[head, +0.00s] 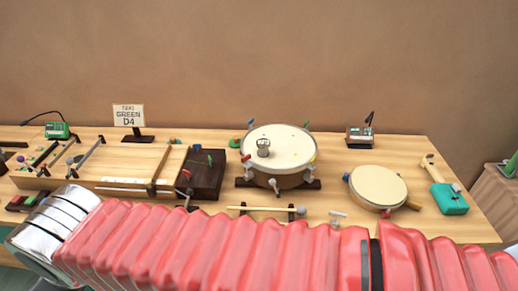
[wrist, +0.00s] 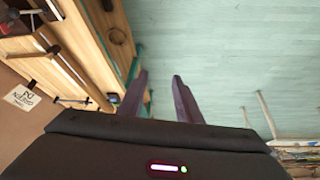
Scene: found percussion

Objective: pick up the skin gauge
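The skin gauge appears to be the small round metal dial (head: 263,147) standing on the pale skin of the large drum (head: 290,140), left of its middle. My gripper (wrist: 160,76) shows in the wrist view with its two dark fingers apart and nothing between them. It points down past the edge of the wooden bench (wrist: 95,50), over the floor, away from the drum. The gauge is not seen in the wrist view. The head view shows my arm across the front but not my fingers.
A smaller drum (head: 378,187) and a teal box (head: 450,198) stand right of the large drum. A mallet (head: 266,208) lies in front of it. A dark wooden box (head: 205,172) and a sign (head: 128,116) are to the left. The teal floor (wrist: 230,50) is clear below my gripper.

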